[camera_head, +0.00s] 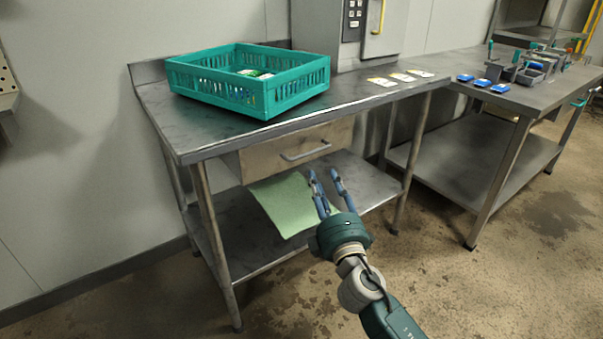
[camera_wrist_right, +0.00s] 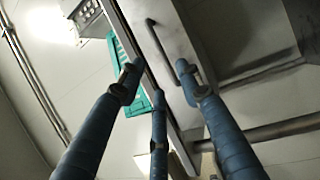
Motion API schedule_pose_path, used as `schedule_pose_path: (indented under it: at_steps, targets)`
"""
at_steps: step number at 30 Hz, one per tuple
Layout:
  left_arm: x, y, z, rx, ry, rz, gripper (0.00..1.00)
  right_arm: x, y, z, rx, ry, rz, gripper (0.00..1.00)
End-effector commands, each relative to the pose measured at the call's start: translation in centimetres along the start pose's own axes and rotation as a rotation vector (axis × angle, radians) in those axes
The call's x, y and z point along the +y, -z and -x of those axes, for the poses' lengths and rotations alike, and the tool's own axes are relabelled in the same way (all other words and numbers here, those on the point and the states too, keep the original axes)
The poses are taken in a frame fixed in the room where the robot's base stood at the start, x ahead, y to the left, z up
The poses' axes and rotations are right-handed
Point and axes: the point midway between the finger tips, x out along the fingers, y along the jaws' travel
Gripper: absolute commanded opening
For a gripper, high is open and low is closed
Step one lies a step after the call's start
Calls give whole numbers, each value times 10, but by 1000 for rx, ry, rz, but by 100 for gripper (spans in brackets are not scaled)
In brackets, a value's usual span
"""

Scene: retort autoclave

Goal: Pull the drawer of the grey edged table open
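The grey edged table (camera_head: 190,130) stands left of centre in the head view. Its closed-looking drawer (camera_head: 265,160) hangs under the top, with a bar handle (camera_head: 305,152) on its front. My right gripper (camera_head: 324,173) has its blue fingers spread and empty, just below and in front of the handle's right end. In the right wrist view, the handle (camera_wrist_right: 160,45) shows as a dark bar beyond the spread fingertips (camera_wrist_right: 158,78); a gap seems to remain, and I see no contact. My left gripper is not in view.
A teal crate (camera_head: 215,90) and several small packets (camera_head: 400,77) are on the tabletop. A second table (camera_head: 540,95) with blue packets and tools stands at right. The floor in front is clear.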

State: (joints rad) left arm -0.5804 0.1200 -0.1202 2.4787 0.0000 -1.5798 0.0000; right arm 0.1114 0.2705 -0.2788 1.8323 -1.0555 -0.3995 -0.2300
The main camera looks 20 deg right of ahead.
Motion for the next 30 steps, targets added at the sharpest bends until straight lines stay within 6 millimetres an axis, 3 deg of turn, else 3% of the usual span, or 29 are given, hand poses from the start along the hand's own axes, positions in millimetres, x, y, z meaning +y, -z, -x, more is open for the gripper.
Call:
schedule_pose_path:
  at_steps: [18, 30]
  targets:
    - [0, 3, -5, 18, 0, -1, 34, 1, 0, -96, 0, -2, 0, 35]
    - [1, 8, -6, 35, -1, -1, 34, 2, 0, -107, 0, -1, -1, 35]
